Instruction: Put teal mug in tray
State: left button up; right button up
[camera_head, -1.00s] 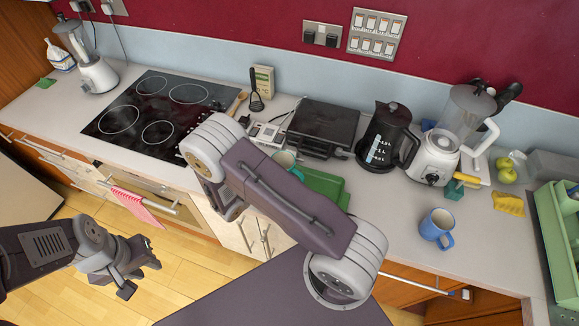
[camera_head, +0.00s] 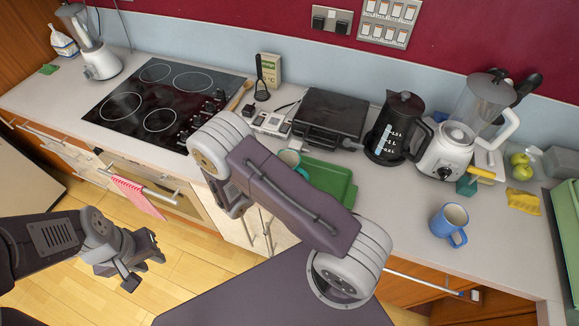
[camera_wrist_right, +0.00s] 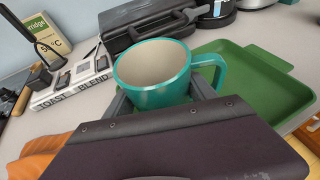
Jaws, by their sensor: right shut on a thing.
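The teal mug (camera_wrist_right: 152,78) is upright with a cream inside, its handle pointing right in the right wrist view. My right gripper (camera_wrist_right: 158,103) is shut on it, with a grey finger on either side. The mug (camera_head: 289,158) is partly hidden behind my right arm in the head view. The green tray (camera_wrist_right: 262,84) lies on the counter just right of the mug and looks empty where visible. It is partly covered by my arm in the head view (camera_head: 333,176). I cannot tell the mug's height above the counter. My left gripper (camera_head: 142,264) is open and empty, in front of the counter.
A black grill (camera_head: 328,115) stands behind the tray, with a kettle (camera_head: 397,128) and blender (camera_head: 450,150) to its right. A blue mug (camera_head: 449,224) stands further right. The hob (camera_head: 160,105) is left. Counter between tray and blue mug is clear.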

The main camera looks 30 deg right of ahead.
jog(key=shift+f+b, duration=0.7)
jog(key=shift+f, duration=0.25)
jog(key=o, duration=1.8)
jog(key=shift+s+a+r+b, duration=0.1)
jog(key=shift+a+b, duration=0.25)
jog(key=b+v, duration=0.1)
jog(key=v, duration=0.7)
jog(key=shift+s+a+r, duration=0.15)
